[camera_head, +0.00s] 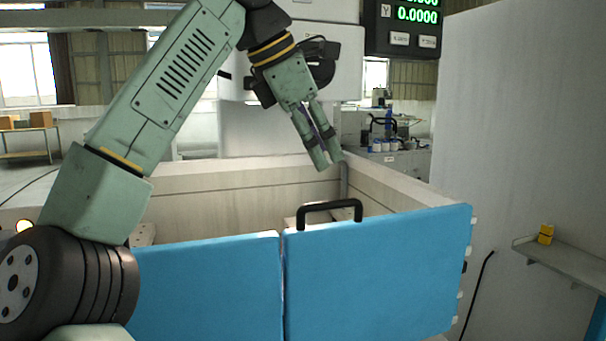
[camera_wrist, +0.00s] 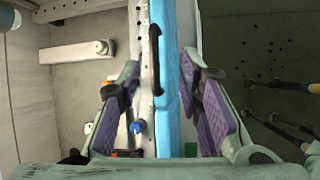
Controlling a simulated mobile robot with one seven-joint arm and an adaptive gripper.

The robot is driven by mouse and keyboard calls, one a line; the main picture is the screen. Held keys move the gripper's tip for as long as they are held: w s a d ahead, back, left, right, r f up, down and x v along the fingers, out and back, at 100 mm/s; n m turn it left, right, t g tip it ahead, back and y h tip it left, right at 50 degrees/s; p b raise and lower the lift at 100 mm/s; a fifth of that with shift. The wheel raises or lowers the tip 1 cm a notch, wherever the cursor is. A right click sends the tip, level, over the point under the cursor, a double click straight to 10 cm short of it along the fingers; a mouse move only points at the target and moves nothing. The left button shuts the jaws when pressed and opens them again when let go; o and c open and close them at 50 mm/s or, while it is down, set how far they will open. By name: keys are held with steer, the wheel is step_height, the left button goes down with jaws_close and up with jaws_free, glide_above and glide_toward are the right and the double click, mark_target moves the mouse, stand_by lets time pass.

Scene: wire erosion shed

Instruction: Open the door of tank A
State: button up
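The tank's blue door panel (camera_head: 375,270) stands upright at the front right of the tank, beside a second blue panel (camera_head: 210,285) on the left. A thin seam separates them. A black bar handle (camera_head: 330,205) rises at the right panel's top edge near the seam. My gripper (camera_head: 330,163) points down above the tank, above the handle in the picture, and does not touch it. In the wrist view, its purple-padded fingers (camera_wrist: 160,62) are spread apart with nothing held. The blue edge (camera_wrist: 168,25) and black handle (camera_wrist: 155,58) show beyond, between the fingers.
The pale tank wall (camera_head: 405,185) runs back along the right. A large grey panel (camera_head: 515,130) and a shelf (camera_head: 575,262) with a yellow item (camera_head: 545,234) stand further right. The readout box (camera_head: 405,28) hangs at the upper right.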

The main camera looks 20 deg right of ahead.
mark_target(323, 203)
steer(key=shift+n+y, duration=0.3)
steer(key=shift+y, duration=0.4)
steer(key=x, duration=0.3)
steer(key=a+x, duration=0.1)
steer(key=x, duration=0.2)
steer(key=w+x, duration=0.1)
steer(key=x, duration=0.2)
steer(key=shift+w+a+f, duration=0.1)
steer(key=shift+a+f, duration=0.2)
steer(key=shift+f, duration=0.15)
steer(key=shift+c, duration=0.3)
jaws_close()
